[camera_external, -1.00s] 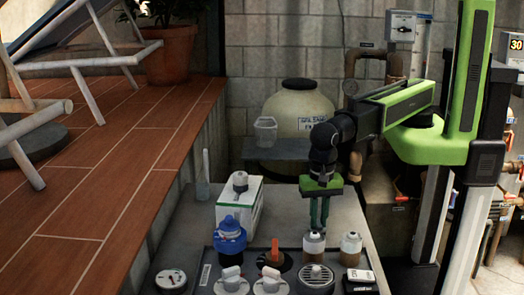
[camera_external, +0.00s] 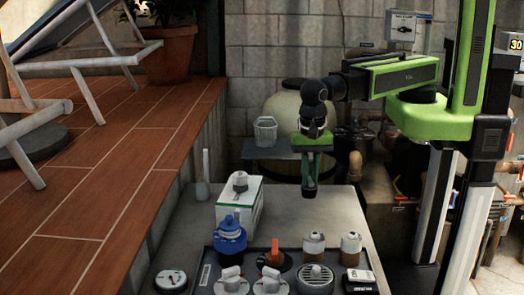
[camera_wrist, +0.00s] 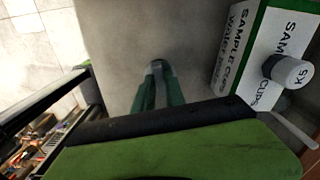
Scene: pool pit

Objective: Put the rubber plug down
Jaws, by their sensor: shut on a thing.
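My gripper (camera_external: 309,197) hangs fingers-down over the far part of the grey bench, behind the tray of parts. In the wrist view my gripper (camera_wrist: 158,68) has its two green fingers close together. A small grey piece, which I take as the rubber plug (camera_wrist: 157,64), shows between the fingertips. Most of it is hidden by the fingers, and I cannot make it out in the external view. Bare bench top (camera_wrist: 120,45) lies around the fingertips in the wrist view.
A white sample cups box (camera_external: 243,207) with a grey-capped piece on top stands left of my gripper. The bench right of my gripper (camera_external: 345,212) is clear.

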